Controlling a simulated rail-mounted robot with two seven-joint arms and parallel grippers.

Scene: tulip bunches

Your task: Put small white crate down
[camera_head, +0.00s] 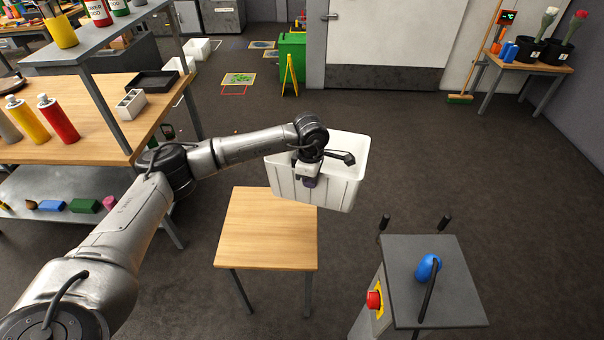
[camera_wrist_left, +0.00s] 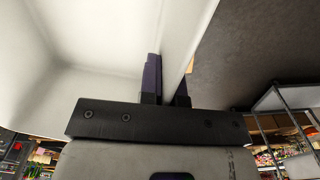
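The small white crate (camera_head: 340,190) hangs in the air in the head view, over and past the far right corner of a small wooden table (camera_head: 262,230). My left gripper (camera_head: 308,180) is at the crate's near wall. In the left wrist view its dark fingers (camera_wrist_left: 167,82) stand on both sides of the white crate wall (camera_wrist_left: 185,35), shut on it. The crate looks roughly level, and its inside looks empty where it shows. My right gripper is in neither view.
A grey-topped stand (camera_head: 400,260) with a blue object (camera_head: 428,267) and a red button (camera_head: 374,299) is at the front right. A workbench (camera_head: 90,105) with bottles is on the left. A green bin (camera_head: 291,58) and a yellow sign (camera_head: 289,75) are behind. Open floor lies right of the crate.

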